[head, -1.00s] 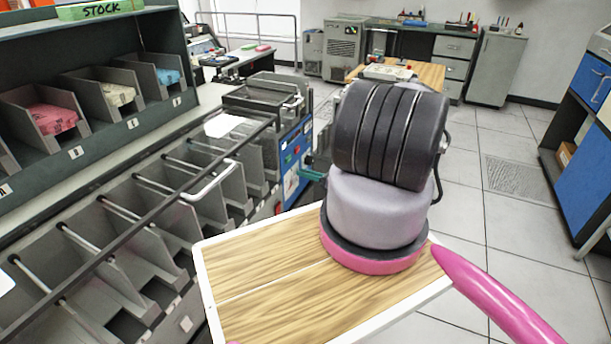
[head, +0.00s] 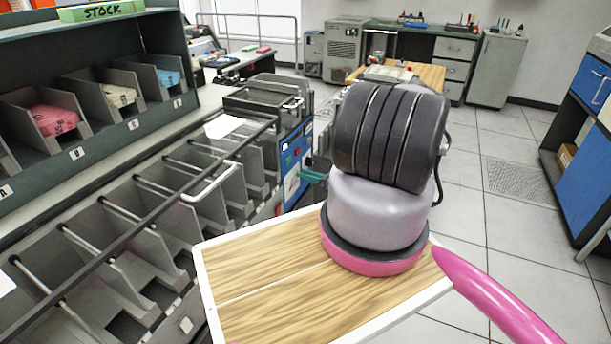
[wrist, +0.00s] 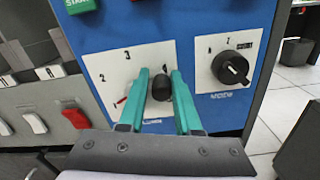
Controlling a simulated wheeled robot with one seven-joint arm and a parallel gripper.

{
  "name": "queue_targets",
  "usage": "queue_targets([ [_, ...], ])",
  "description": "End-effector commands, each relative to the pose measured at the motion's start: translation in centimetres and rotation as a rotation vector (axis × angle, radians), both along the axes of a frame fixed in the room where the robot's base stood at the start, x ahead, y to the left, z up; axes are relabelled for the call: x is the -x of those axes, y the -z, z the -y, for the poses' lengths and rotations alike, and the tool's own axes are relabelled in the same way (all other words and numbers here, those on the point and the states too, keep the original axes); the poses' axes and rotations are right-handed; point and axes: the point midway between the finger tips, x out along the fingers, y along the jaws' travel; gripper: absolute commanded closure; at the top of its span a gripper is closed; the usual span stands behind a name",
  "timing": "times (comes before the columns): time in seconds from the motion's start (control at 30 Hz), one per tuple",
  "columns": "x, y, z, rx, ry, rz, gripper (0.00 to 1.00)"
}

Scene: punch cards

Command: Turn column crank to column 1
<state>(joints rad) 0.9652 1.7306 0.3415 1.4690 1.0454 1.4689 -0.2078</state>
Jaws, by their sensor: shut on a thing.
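The column crank's dark knob (wrist: 162,88) sits in front of a white dial plate (wrist: 122,72) on a blue panel in the wrist view. The numbers 2 and 3 show on the plate's upper left, and a 1 lower left beside a small red pointer (wrist: 121,100). My gripper (wrist: 160,84), with two teal fingers, is shut on the knob from both sides. The fingers hide part of the plate and most of the crank. In the head view my gripper (head: 313,176) reaches the blue panel (head: 292,172) of the grey machine.
A black mode knob (wrist: 233,68) on its own white plate is right of the crank. A green start button (wrist: 78,4) is above; white and red rocker switches (wrist: 75,118) are at left. Grey sorter pockets (head: 140,240) run along the left.

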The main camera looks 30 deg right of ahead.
Motion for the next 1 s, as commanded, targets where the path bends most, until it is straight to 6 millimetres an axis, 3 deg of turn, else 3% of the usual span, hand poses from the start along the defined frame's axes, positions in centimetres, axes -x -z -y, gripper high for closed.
queue_targets([
  [0.13, 0.5, 0.6, -0.3, 0.006, -0.008, -0.010, 1.00],
  [0.17, 0.5, 0.6, -0.3, 0.006, -0.008, -0.010, 0.60],
  [0.2, 0.5, 0.5, -0.3, 0.005, -0.008, -0.009, 0.45],
  [0.63, 0.8, 0.2, 0.5, 0.003, -0.001, -0.004, 0.43],
  [1.0, 6.3, 0.3, 4.9, 0.003, 0.000, -0.004, 0.43],
])
